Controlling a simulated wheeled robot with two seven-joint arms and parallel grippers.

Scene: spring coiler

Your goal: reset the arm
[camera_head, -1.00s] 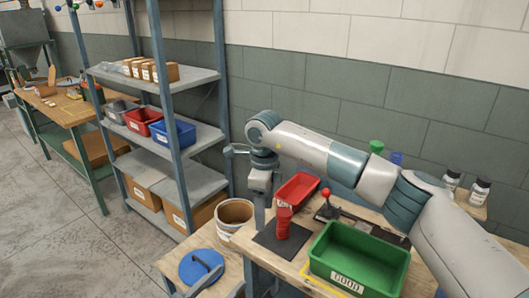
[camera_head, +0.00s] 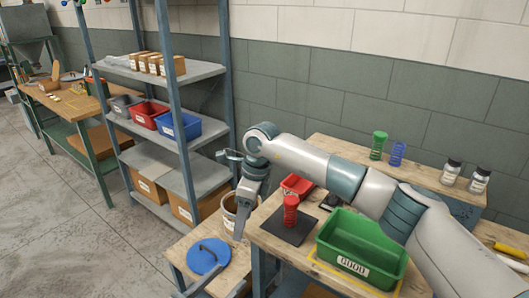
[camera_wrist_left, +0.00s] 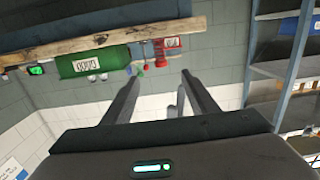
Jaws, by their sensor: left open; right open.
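My right arm reaches in from the right over the workbench (camera_head: 345,285). Its gripper (camera_head: 240,215) hangs down, open and empty, beside the round bucket (camera_head: 229,222), which it partly hides. My left gripper (camera_head: 200,284) is only partly in view at the bottom edge of the head view, near the blue lid (camera_head: 208,256). In the left wrist view the left gripper (camera_wrist_left: 160,77) is open, with nothing between its fingers. That view shows the bench and the green GOOD bin (camera_wrist_left: 90,60) upside down.
The large green GOOD bin (camera_head: 365,240) stands at the bench front. A red coil (camera_head: 291,212) stands on a dark mat, with a red bin (camera_head: 297,184) behind. Green (camera_head: 378,146) and blue (camera_head: 397,153) coils and two bottles (camera_head: 479,180) stand behind my right arm. A shelf rack (camera_head: 180,110) stands left.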

